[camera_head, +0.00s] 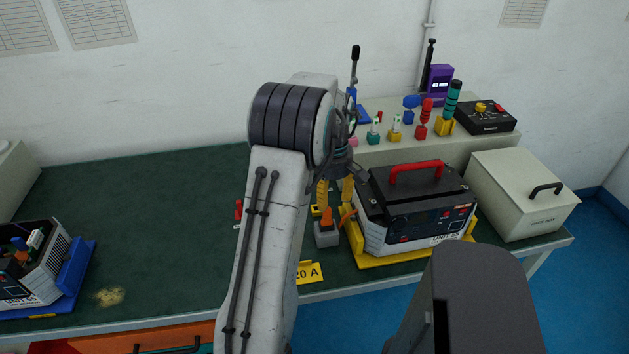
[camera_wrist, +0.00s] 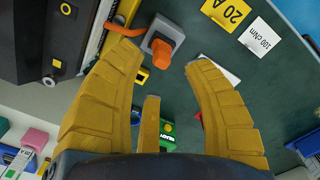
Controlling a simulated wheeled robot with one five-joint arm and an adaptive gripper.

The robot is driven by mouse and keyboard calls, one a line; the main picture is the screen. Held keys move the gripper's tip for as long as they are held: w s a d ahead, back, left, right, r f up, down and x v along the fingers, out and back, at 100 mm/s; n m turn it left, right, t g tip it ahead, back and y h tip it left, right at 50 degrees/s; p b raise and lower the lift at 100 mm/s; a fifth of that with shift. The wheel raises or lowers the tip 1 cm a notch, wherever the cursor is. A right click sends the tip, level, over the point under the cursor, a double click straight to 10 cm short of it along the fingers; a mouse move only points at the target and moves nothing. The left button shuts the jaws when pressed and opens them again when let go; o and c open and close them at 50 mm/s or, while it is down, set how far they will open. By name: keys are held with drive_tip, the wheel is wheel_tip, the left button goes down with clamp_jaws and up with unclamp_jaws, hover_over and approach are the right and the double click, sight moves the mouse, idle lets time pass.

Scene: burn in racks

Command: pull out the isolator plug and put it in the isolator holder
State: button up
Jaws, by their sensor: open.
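An orange plug-like piece (camera_head: 327,217) stands in a grey block (camera_head: 327,238) on the green bench, just left of the black-topped unit. In the wrist view the orange piece (camera_wrist: 161,54) and its grey block (camera_wrist: 171,30) lie between and just beyond my fingertips. A curved orange part (camera_head: 347,217) runs beside the unit; it also shows at my left fingertip (camera_wrist: 124,30). My gripper (camera_head: 335,193) points down above the block, its yellow fingers spread and empty. I cannot tell which piece is the isolator holder.
The black-topped unit (camera_head: 416,209) with a red handle stands on a yellow tray (camera_head: 383,259) close right of my gripper. A yellow 20 A card (camera_head: 309,272) lies in front. A shelf (camera_head: 420,151) with coloured holders stands behind. The bench's left middle (camera_head: 150,220) is mostly clear.

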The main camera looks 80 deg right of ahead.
sight(327, 219)
drive_tip(key=shift+w+d+r+n, duration=0.15)
drive_tip(key=shift+w+d+n, duration=0.3)
drive_tip(key=shift+n, duration=0.45)
drive_tip(key=shift+d+n, duration=0.1)
drive_tip(key=shift+n, duration=0.3)
drive_tip(key=shift+a+n, duration=0.25)
drive_tip(key=shift+n, duration=0.55)
drive_tip(key=n, duration=0.4)
drive_tip(key=shift+a+f+n, duration=0.1)
drive_tip(key=shift+f+n, duration=0.2)
drive_tip(key=shift+f, duration=3.4)
clamp_jaws()
